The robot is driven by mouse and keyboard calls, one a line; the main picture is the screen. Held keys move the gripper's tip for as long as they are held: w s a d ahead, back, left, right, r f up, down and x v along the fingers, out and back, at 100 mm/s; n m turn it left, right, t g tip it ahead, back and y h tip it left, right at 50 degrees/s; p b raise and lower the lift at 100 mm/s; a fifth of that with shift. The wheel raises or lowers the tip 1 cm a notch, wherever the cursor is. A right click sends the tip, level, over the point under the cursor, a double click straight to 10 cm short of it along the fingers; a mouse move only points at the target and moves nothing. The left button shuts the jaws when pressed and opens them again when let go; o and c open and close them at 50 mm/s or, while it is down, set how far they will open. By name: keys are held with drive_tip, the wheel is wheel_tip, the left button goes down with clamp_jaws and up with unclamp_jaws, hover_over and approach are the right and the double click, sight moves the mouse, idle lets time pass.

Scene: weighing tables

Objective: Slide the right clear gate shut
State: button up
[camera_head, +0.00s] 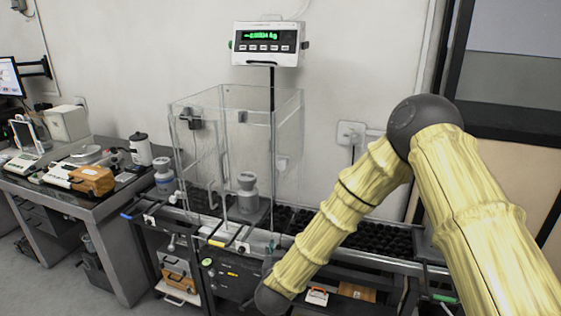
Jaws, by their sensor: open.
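A tall clear weighing enclosure (250,130) stands on the bench along the wall. Its clear panes overlap in the picture, so I cannot tell for certain which is the right gate or how far it stands open. A grey metal weight or flask-like object (246,196) stands inside the enclosure. My yellow-sleeved arm comes in from the right and reaches down to the lower middle, in front of the bench. My gripper is outside the picture, below the dark joint at the bottom edge.
A scale display (268,45) with green digits hangs above the enclosure. A dark roller conveyor (385,238) runs right, behind my arm. A left table (95,203) holds balances, an orange case (93,181) and a white bottle (141,149). Cases sit under the bench. Some floor shows at lower left.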

sight(281, 166)
drive_tip(key=w+a+r+m+t+h+p, duration=0.1)
drive_tip(key=w+a+r+m+h, duration=0.15)
drive_tip(key=r, duration=0.85)
drive_tip(key=w+a+r+m+t+h+p, duration=0.1)
drive_tip(key=w+a+r+t+h, duration=0.15)
drive_tip(key=r, duration=0.75)
drive_tip(key=shift+n+g+y, duration=0.25)
drive_tip(key=shift+g+y, duration=0.15)
drive_tip(key=shift+g, duration=0.05)
drive_tip(key=p+x, duration=0.2)
drive_tip(key=x, duration=0.3)
drive_tip(key=p+x, duration=0.1)
drive_tip(key=x, duration=0.5)
drive_tip(key=shift+w+d+p, duration=0.25)
drive_tip(key=shift+d+p, duration=0.05)
drive_tip(key=shift+p, duration=0.05)
clamp_jaws()
drive_tip(key=shift+f, duration=0.15)
